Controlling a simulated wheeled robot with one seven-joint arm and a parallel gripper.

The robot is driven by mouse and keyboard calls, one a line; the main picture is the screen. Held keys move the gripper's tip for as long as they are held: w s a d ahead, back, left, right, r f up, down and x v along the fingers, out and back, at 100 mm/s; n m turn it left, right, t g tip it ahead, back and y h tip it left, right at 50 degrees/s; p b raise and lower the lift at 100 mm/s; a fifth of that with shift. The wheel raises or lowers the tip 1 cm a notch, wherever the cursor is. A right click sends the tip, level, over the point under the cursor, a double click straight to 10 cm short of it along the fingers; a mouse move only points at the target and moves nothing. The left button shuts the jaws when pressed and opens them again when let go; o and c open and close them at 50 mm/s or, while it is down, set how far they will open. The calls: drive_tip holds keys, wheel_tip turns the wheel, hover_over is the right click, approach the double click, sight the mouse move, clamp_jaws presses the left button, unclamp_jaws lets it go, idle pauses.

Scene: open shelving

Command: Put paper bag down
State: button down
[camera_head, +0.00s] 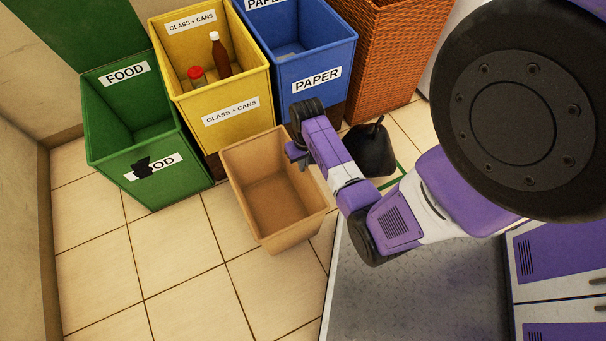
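The paper bag (275,238) is a tan, open-topped, empty bag in the middle of the view, in front of the yellow bin. Its opening faces up toward the camera. My gripper (297,152) is at the bag's upper right rim and appears shut on it. The fingertips are small and partly hidden by the wrist. I cannot tell for certain whether the bag's base touches the floor.
Green food (150,180), yellow glass-and-cans (235,130) and blue paper (318,95) bins stand behind. The yellow one holds a bottle (220,55) and a red-lidded jar (197,77). A black bag (371,150) and wicker basket (385,60) are right. Tiled floor (180,260) is clear front left.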

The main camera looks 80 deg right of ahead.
drive_tip(key=shift+f+b, duration=1)
drive_tip(key=shift+f, duration=1.6)
drive_tip(key=c, duration=1.7)
unclamp_jaws()
